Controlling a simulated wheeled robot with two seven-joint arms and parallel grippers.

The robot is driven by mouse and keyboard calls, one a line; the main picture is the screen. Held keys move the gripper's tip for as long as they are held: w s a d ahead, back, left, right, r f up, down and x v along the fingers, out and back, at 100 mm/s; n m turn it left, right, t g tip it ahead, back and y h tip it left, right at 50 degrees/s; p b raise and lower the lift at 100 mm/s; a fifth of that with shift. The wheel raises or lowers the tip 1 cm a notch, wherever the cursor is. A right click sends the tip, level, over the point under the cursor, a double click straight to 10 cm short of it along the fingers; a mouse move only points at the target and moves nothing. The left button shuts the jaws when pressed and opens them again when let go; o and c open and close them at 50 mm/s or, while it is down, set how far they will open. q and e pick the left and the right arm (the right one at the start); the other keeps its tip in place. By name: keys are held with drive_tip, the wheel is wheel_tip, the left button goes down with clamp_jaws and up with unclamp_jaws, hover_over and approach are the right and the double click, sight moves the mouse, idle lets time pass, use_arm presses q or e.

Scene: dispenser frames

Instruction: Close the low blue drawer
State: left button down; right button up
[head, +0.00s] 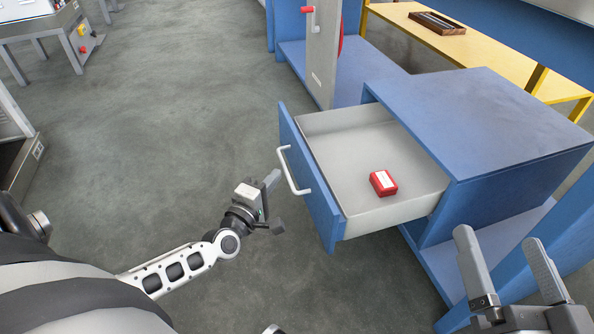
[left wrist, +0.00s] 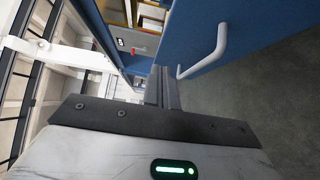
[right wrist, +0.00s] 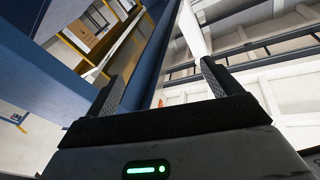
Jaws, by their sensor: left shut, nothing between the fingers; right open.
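The low blue drawer (head: 312,185) is pulled out to the left of its blue cabinet (head: 490,120), with its light grey inside showing. A white bar handle (head: 293,172) is on its front. A small red box (head: 383,183) lies in the drawer. My left gripper (head: 275,202) is shut and empty, in front of the drawer face and just left of the handle, apparently apart from it. The handle (left wrist: 205,50) and blue front also show in the left wrist view. My right gripper (head: 505,260) is open and empty, in front of the cabinet's lower shelf.
A grey panel with a red handle (head: 308,10) stands behind the drawer on the blue bench. A yellow table (head: 470,45) with a wooden tray (head: 437,22) is at the back right. A blue post (head: 545,245) is beside my right gripper.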

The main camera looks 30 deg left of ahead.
sight(305, 157)
use_arm(q)
drive_tip(key=w, duration=0.2)
drive_tip(key=w+d, duration=0.1)
drive_tip(key=w+b, duration=0.1)
drive_tip(key=w, duration=0.1)
drive_tip(key=shift+w+d, duration=0.25)
drive_tip(key=shift+w, duration=0.1)
drive_tip(key=shift+w+d, duration=0.45)
drive_tip(key=shift+w, duration=0.05)
use_arm(e)
drive_tip(key=shift+w+d+r+n+t+y, duration=0.1)
drive_tip(key=shift+w+r+n+t+y, duration=0.15)
drive_tip(key=shift+r+n+t, duration=0.35)
drive_tip(key=shift+w+d+r+n+t+y, duration=0.15)
drive_tip(key=shift+r+n+t+y, duration=0.2)
drive_tip(key=shift+r, duration=0.4)
use_arm(q)
drive_tip(key=shift+d, duration=0.1)
use_arm(e)
drive_tip(key=shift+a, duration=0.1)
